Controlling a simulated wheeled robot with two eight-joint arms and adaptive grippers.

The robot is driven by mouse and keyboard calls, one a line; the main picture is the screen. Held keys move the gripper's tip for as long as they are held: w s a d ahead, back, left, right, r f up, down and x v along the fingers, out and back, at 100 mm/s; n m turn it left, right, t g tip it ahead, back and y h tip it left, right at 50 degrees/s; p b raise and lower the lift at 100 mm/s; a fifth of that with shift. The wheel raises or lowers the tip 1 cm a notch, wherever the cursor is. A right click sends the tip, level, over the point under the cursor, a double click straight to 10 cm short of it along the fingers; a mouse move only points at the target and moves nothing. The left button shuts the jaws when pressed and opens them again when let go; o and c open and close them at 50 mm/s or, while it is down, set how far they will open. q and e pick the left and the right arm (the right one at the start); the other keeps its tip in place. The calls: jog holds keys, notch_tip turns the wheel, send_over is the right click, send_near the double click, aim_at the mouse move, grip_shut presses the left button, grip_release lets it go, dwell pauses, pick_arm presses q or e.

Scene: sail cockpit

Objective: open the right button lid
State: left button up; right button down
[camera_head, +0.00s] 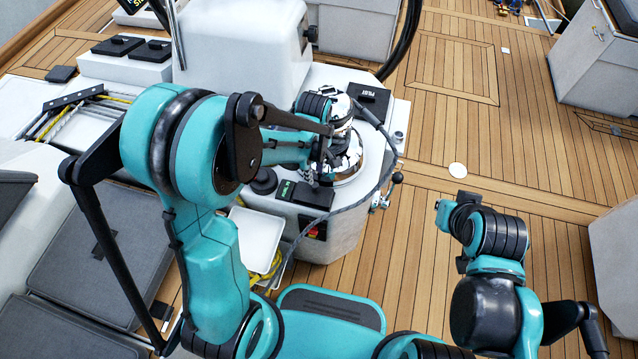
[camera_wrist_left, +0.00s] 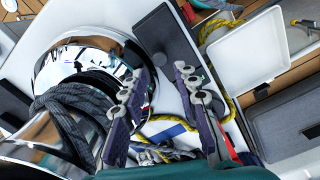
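A dark grey lid (camera_head: 312,195) lies flat on the white console beside the chrome winch (camera_head: 346,168), with a green-lettered panel by it. In the left wrist view this lid (camera_wrist_left: 166,45) looks shut, just beyond my fingertips. A second dark lid, marked PILOT (camera_head: 371,93), sits across the winch and also looks shut. I cannot tell which one the task calls right. My left gripper (camera_wrist_left: 161,72) is open and empty, its fingers apart near the lid's end; contact is unclear. In the head view it (camera_head: 324,152) is partly hidden by my arm.
Dark rope (camera_wrist_left: 62,108) is wound on the winch close to my left fingers. A round black knob (camera_head: 263,181) stands beside the lid. A white tray-like panel (camera_head: 257,238) and yellow rope (camera_head: 268,270) are below. The wooden deck (camera_head: 440,140) at right is mostly clear.

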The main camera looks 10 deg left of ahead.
aim_at(315, 184)
pick_arm(q)
notch_tip(315, 184, down, 6)
jog(key=shift+f+b, duration=0.1)
jog(key=shift+b, duration=1)
grip_shut()
